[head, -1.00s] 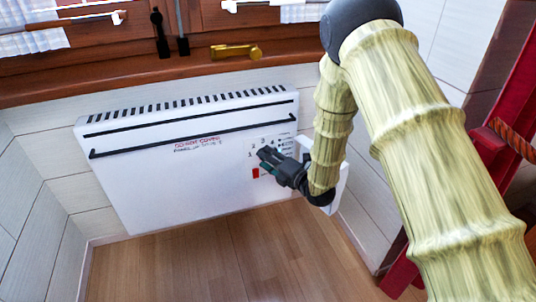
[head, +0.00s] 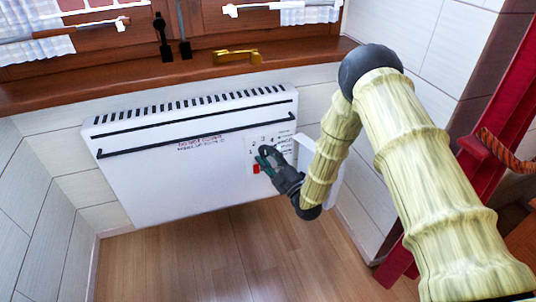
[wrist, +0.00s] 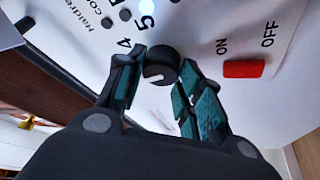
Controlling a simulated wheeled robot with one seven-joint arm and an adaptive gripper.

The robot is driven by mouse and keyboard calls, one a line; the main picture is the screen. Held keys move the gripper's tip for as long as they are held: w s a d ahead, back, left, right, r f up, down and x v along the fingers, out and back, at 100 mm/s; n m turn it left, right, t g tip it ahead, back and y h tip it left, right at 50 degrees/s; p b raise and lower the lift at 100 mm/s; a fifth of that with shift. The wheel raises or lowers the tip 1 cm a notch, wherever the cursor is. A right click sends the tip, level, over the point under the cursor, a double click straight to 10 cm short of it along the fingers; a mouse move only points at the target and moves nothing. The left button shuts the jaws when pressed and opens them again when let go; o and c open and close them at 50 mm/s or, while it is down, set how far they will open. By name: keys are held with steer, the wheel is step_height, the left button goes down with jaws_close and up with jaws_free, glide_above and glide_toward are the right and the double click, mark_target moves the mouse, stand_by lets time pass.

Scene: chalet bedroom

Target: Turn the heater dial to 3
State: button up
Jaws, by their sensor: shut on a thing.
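The white heater (head: 180,185) hangs on the wall below the window sill. Its control panel is at the right end, with numbers printed around the dial. In the wrist view the dial (wrist: 161,68) is a round black knob with a light mark on its face. The printed 4 and 5 show beside it; the 3 is hidden there. My gripper (head: 264,155) reaches the panel from the lower right. In the wrist view its teal-padded fingers are on either side of the dial and shut on it. I cannot tell exactly which number the mark points to.
A red switch (wrist: 243,69) labelled ON and OFF is beside the dial. A small lit lamp (wrist: 148,5) shows on the panel. The floor (head: 200,250) below is clear.

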steer(key=shift+m+t, duration=0.4)
steer(key=shift+m, duration=0.4)
steer(key=shift+h, duration=0.3)
steer(key=o, duration=1)
steer(key=shift+o, duration=0.2)
steer(key=v, duration=1.2)
steer(key=shift+f, duration=0.15)
